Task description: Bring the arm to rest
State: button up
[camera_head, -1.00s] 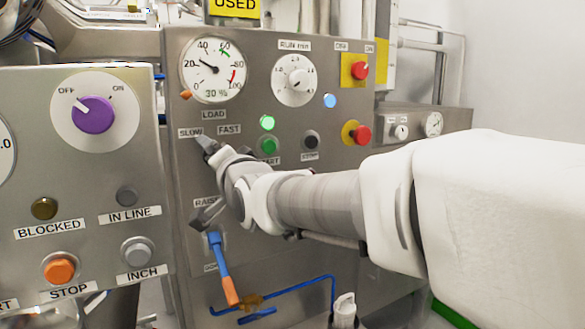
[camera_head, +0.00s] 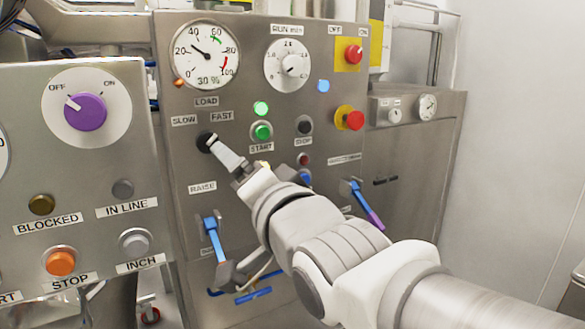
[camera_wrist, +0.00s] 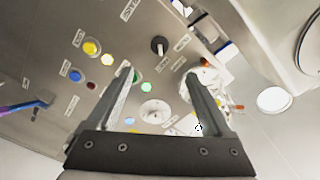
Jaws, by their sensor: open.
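My gripper (camera_head: 224,208) is in front of the middle control panel, with my arm reaching in from the lower right. Its two fingers are spread wide and nothing shows between them. In the head view the upper finger overlaps the panel just below the black SLOW/FAST knob (camera_head: 204,142); I cannot tell whether it touches. The lower finger is low, near the blue lever (camera_head: 214,237), whose lower end is hidden. In the wrist view my gripper (camera_wrist: 158,75) has both fingers apart against the panel, with the black knob (camera_wrist: 158,45) beyond them.
The panel carries a load gauge (camera_head: 206,54), a run dial (camera_head: 288,66), a green START button (camera_head: 262,131) and red knobs (camera_head: 350,120). A blue and purple lever (camera_head: 362,204) is right of my gripper. A nearer panel with a purple knob (camera_head: 85,112) stands left. Open space lies right.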

jog(key=shift+s+d, duration=0.25)
jog(key=shift+s, duration=0.15)
jog(key=s+d+f+n+g+h, duration=0.2)
jog(key=d+f+g+h, duration=0.35)
jog(key=d+f, duration=0.75)
jog(key=s+d+f+n+g+h, duration=0.2)
jog(key=s+d+f+g+h, duration=0.3)
jog(key=s+d, duration=0.4)
notch_tip(320, 180, up, 19)
jog(key=s+p, duration=0.1)
jog(key=p, duration=1.9)
jog(key=shift+d+n+t+y+p, duration=0.2)
jog(key=shift+n+t+y+p, duration=0.1)
jog(key=shift+t+y, duration=0.15)
